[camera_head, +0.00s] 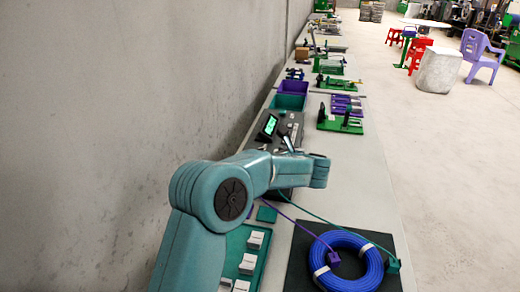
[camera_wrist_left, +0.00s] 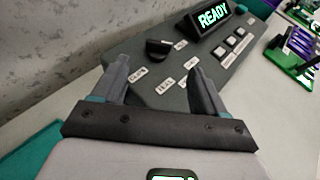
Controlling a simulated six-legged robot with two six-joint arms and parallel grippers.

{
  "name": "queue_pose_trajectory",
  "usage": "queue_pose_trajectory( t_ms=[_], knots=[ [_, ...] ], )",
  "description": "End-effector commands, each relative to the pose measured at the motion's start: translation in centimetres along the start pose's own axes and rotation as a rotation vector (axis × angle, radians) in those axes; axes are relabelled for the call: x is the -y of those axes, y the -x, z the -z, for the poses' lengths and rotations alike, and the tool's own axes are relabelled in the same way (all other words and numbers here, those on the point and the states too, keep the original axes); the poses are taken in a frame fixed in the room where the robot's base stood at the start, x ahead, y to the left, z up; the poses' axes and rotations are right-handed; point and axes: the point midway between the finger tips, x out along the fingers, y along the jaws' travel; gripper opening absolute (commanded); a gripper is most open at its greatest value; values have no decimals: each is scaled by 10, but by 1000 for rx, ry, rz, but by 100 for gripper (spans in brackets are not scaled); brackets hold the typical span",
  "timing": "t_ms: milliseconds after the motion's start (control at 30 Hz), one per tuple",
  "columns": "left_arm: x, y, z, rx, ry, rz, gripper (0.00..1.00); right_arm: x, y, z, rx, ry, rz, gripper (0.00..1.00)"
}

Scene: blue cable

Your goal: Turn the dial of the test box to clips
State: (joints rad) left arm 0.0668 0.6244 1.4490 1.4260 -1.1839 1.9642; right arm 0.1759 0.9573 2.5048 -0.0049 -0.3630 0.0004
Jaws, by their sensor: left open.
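The dark grey test box (camera_wrist_left: 228,80) stands ahead of my left gripper in the left wrist view, with its lit screen (camera_wrist_left: 212,17) reading READY. In the head view the test box (camera_head: 292,121) is partly hidden behind my left arm, and the dial cannot be made out. My right gripper is not in view.
A blue cable coil (camera_head: 373,264) lies on a black mat, with a purple clip (camera_head: 333,258) and a green clip (camera_head: 393,266) on leads. A green tray (camera_head: 266,238) with white blocks is beside my arm. Bins (camera_head: 287,102) stand behind the box; a wall runs along the left.

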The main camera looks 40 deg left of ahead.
Motion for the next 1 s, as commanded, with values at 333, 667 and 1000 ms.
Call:
queue_pose_trajectory(
  t_ms=[333,667,1000],
  knots=[
    [0,-75,-2,0,1,-2,72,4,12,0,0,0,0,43],
    [2,-96,-2,1,0,0,72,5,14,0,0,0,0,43],
    [2,-95,-2,1,0,0,16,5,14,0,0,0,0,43]
  ],
)
